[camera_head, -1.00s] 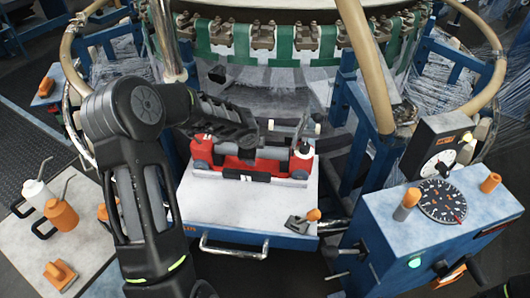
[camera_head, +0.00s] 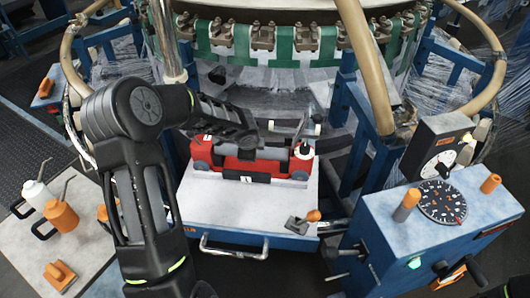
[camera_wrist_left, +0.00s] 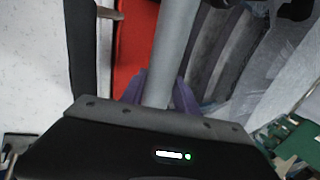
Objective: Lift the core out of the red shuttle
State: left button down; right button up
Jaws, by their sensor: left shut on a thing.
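The red shuttle (camera_head: 232,166) lies on the white tabletop in front of the loom in the head view. The core, a grey tube (camera_head: 270,153), lies along the top of the shuttle; how far it stands clear of its seat is not plain. My left gripper (camera_head: 262,131) reaches in from the left over the shuttle. In the left wrist view the grey core (camera_wrist_left: 175,40) runs between the purple fingertips of the left gripper (camera_wrist_left: 161,92), which is shut on it. Red shuttle body (camera_wrist_left: 135,40) shows beside and below the core. My right gripper is not in view.
The white table (camera_head: 240,211) has free room in front of the shuttle. A small lever with an orange knob (camera_head: 313,215) stands at its right corner. A blue control box (camera_head: 440,230) is at the right. The loom ring (camera_head: 270,38) lies behind.

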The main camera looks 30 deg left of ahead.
pick_arm(q)
jog(key=shift+r, duration=0.15)
dwell(0.3)
jog(key=shift+r+p, duration=0.45)
jog(key=shift+r, duration=0.1)
notch_tip(320, 180, up, 4)
jog(key=p, duration=0.3)
notch_tip(320, 180, up, 7)
jog(key=p, duration=0.6)
jog(key=shift+f, duration=0.2)
